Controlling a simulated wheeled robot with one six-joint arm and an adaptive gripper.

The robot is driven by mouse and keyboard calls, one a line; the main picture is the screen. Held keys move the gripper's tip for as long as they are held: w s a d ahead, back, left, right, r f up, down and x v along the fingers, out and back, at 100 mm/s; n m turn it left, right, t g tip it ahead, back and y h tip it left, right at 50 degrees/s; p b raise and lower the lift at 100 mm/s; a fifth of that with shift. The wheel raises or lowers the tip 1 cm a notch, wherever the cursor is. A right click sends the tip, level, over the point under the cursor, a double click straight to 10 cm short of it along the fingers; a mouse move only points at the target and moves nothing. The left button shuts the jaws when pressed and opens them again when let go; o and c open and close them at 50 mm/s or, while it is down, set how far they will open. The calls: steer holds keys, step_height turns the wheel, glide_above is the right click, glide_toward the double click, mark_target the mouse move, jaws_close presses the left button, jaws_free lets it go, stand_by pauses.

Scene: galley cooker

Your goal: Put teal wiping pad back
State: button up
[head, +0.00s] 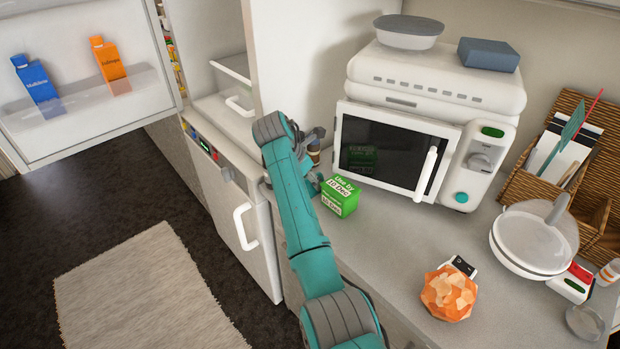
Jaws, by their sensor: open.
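I cannot make out a clearly teal wiping pad in the head view. A slate-blue block (488,54) lies flat on top of the white microwave (470,88), at the right; I cannot tell whether it is a pad. My gripper (317,160) is open at the left end of the counter, left of the microwave and just behind a green box (341,196). My own arm link partly hides it. A small brown object shows close by the fingers; I cannot tell whether they touch it.
A grey bowl (408,32) sits on the microwave. The fridge door (85,75) is open at left. Counter between green box and orange bowl is clear.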

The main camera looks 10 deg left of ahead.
steer(key=v, duration=1.2)
steer(key=shift+s+a+r, duration=0.1)
steer(key=shift+s+a, duration=0.05)
